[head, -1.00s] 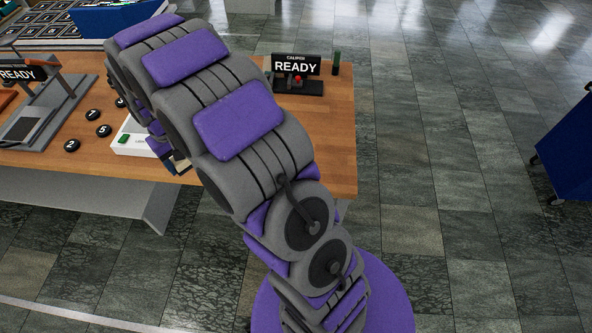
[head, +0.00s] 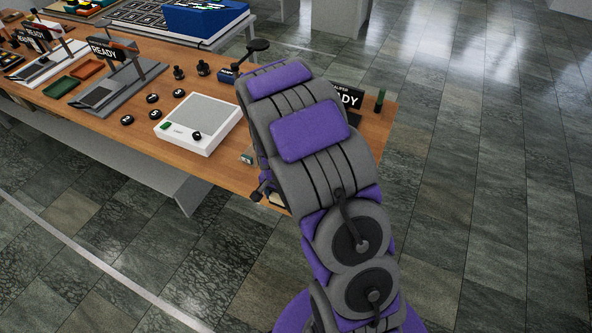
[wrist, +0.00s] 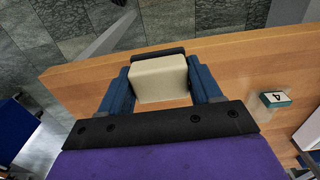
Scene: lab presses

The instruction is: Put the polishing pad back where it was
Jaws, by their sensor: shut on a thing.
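The polishing pad, a cream block (wrist: 158,78), is between the blue fingers of my gripper (wrist: 160,88) in the wrist view. The gripper is shut on it, with a finger against each side. The pad is over the wooden table near its edge; I cannot tell whether it touches the top. In the head view my arm hides most of the gripper (head: 268,190), which is by the table's front edge. Only a sliver of the pad (head: 277,199) shows there.
A small block marked 4 (wrist: 274,98) lies beside the gripper on the wooden table (head: 225,165). Floor is clear on the right.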

